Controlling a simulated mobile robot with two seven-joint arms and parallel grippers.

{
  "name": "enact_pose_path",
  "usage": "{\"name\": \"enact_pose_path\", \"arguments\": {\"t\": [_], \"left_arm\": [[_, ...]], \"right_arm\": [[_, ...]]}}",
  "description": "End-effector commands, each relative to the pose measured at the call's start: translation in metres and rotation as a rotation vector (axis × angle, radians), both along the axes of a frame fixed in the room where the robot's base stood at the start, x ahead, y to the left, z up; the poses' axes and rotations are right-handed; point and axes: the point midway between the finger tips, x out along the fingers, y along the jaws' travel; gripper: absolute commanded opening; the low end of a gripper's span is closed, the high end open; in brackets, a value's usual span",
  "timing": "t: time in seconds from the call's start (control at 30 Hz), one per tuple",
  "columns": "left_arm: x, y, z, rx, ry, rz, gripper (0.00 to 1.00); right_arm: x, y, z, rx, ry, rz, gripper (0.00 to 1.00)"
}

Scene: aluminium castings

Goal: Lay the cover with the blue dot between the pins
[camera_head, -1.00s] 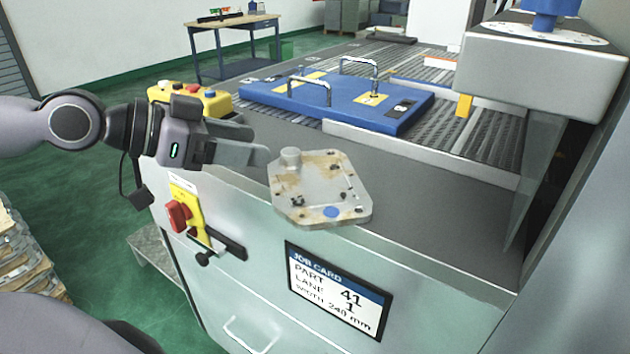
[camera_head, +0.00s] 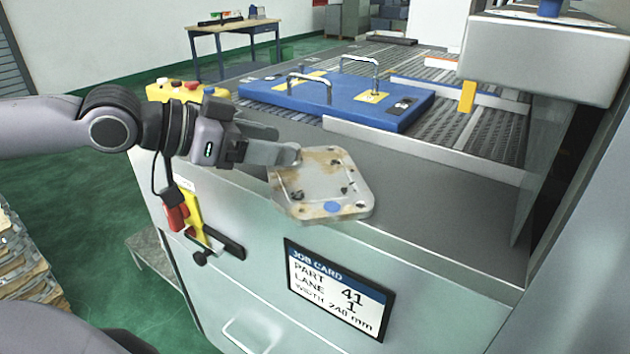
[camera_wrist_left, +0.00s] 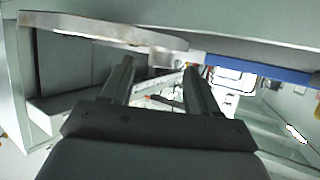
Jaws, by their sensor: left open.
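The cover (camera_head: 338,172) is a flat grey plate with cut corners, brownish stains and a blue dot (camera_head: 332,207) near its front edge. It lies on the front ledge of the machine, its near edge at the ledge's rim. My left gripper (camera_head: 287,153) is open at the cover's back left corner, its fingers at the raised round boss there, which they mostly hide. In the left wrist view the open fingers (camera_wrist_left: 158,76) point at a grey plate edge (camera_wrist_left: 95,28), seen nearly edge-on. Contact cannot be told. I cannot make out the pins. My right gripper is not in view.
A blue plate (camera_head: 300,98) with two metal handles lies on the roller lanes behind. A low metal rail (camera_head: 420,150) and a yellow block (camera_head: 467,97) stand right of it. A grey machine head (camera_head: 545,60) overhangs the right. A job card (camera_head: 337,290) reads part 41, lane 1.

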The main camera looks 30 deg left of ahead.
Motion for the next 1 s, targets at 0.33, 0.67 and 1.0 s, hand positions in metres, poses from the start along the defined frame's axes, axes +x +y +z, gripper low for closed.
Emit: {"name": "enact_pose_path", "arguments": {"t": [0.33, 0.67, 1.0], "left_arm": [[0.01, -0.011, -0.005, -0.001, 0.003, -0.019, 0.61], [0.018, -0.012, -0.008, -0.002, 0.0, -0.001, 0.61], [0.018, -0.012, -0.009, 0.0, 0.001, 0.001, 0.47]], "right_arm": [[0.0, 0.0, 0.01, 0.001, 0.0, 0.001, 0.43], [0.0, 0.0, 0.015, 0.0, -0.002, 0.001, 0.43], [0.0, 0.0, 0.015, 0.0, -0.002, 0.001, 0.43]]}}
